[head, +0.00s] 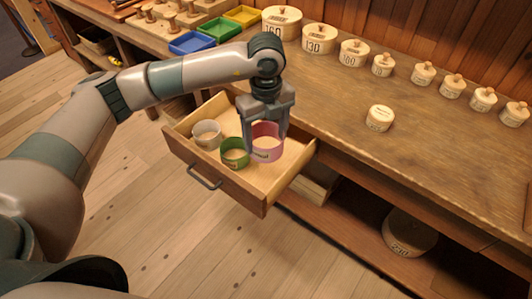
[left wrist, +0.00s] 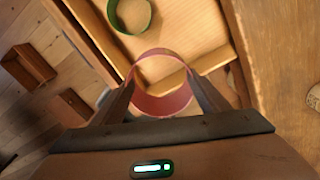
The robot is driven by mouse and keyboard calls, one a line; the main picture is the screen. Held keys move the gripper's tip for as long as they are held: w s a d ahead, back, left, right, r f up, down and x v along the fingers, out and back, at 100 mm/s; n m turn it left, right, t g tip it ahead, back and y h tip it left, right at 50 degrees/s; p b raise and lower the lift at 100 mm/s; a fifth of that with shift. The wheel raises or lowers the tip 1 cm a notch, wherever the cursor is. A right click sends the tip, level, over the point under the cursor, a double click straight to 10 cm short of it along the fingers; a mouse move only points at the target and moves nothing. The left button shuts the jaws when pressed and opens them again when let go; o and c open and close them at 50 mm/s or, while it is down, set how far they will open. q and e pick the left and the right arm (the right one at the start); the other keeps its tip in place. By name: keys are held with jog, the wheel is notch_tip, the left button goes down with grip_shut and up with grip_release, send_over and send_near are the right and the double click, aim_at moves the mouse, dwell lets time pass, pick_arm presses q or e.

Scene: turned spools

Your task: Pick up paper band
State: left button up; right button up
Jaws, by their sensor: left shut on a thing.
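A pink paper band (head: 268,130) is at the right side of the open drawer (head: 265,193) in the head view. My left gripper (head: 266,148) points down and is shut on this band, with a finger on either side. In the left wrist view the pink band (left wrist: 163,103) sits between the two fingers of my left gripper (left wrist: 163,92). A green band (head: 235,152) and a whitish band (head: 207,134) stand in the drawer to the left. The green band also shows in the left wrist view (left wrist: 130,31). My right gripper is not in view.
Numbered wooden spools, such as the 130 one (head: 319,40), line the back of the bench (head: 430,140). A small spool (head: 379,118) stands alone nearer the front. Blue (head: 191,43), green (head: 220,29) and yellow (head: 242,15) trays stand behind the drawer. A large spool (head: 408,236) sits on the lower shelf.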

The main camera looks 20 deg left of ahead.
pick_arm(q)
notch_tip(320, 180, up, 4)
jog(key=shift+f, duration=0.25)
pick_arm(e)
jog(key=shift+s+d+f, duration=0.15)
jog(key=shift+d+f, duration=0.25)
